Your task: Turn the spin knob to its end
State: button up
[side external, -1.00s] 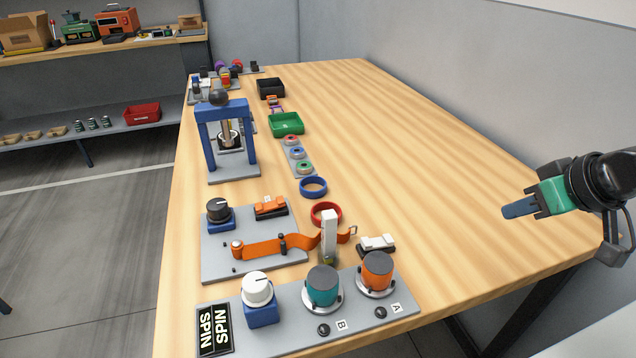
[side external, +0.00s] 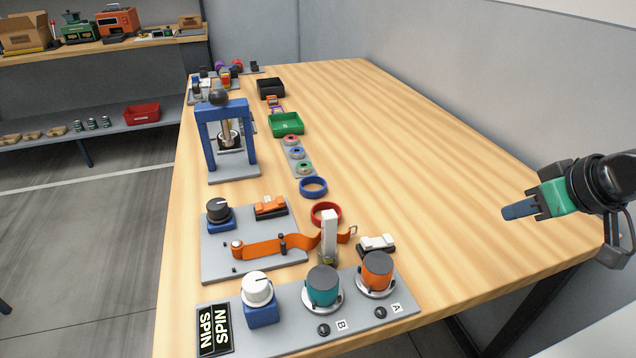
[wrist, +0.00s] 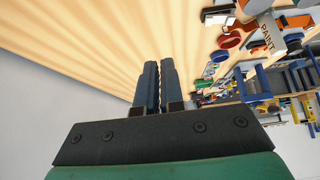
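The spin knob (side external: 257,288) is a white dial with a dark pointer line on a blue block. It stands on a grey plate beside the black SPIN label (side external: 214,329), at the lower left of the side view. My gripper (side external: 508,212) is far to the right of it, over the right part of the table, touching nothing. Its two dark blue fingers lie close together, shut and empty, in the wrist view (wrist: 159,68). I cannot make out the spin knob in the wrist view.
Teal (side external: 323,286) and orange (side external: 377,272) knobs stand right of the spin knob. Behind are an orange strap (side external: 270,246), a white upright post (side external: 329,232), a black knob (side external: 218,211) and a blue press frame (side external: 204,145). The table's middle right is clear.

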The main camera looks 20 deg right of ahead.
jog(key=o, duration=0.4)
jog(key=shift+w+a+r, duration=0.1)
jog(key=shift+a, duration=0.05)
jog(key=shift+c, duration=0.2)
jog(key=o, duration=0.6)
jog(key=w+a+r+n, duration=0.1)
jog(key=n, duration=0.1)
jog(key=w+a+r+n+g, duration=0.1)
jog(key=a, duration=0.1)
jog(key=w+a+r+n+y, duration=0.1)
jog(key=n, duration=0.1)
jog(key=shift+w+a+n+g, duration=0.3)
jog(key=shift+a, duration=0.05)
jog(key=n+g+h, duration=0.1)
jog(key=n+g, duration=0.5)
jog(key=n, duration=1.5)
send_over(255, 281)
notch_tip(255, 281, down, 5)
jog(key=shift+d+f, duration=0.1)
jog(key=shift+f, duration=3)
grip_shut()
